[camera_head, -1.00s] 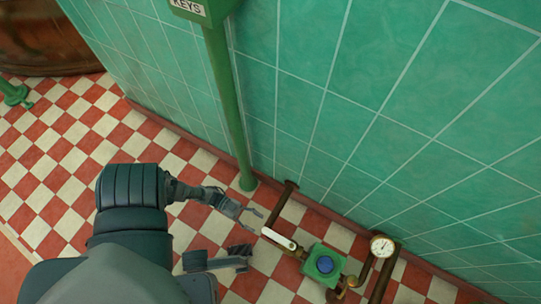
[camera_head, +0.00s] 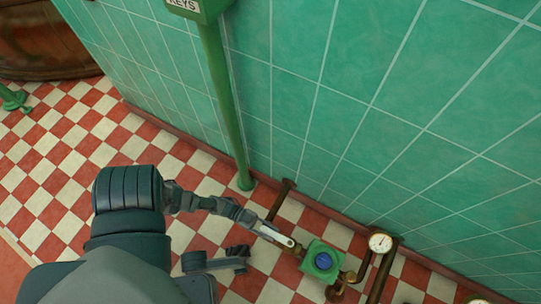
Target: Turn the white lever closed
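The white lever (camera_head: 284,240) sits on the pipework left of a green valve block with a blue round top (camera_head: 322,261). It slants from upper left down to lower right, towards the block. My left gripper (camera_head: 264,231) is at the lever's upper-left end, and its fingers overlap that end in the picture. The fingertips are small and blend with the lever, so I cannot tell whether they are closed on it.
Brown pipes (camera_head: 277,205) and a round white gauge (camera_head: 380,243) stand by the green tiled wall (camera_head: 400,110). A green post (camera_head: 228,110) rises behind my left arm. The red and white checkered floor (camera_head: 60,155) is clear at left.

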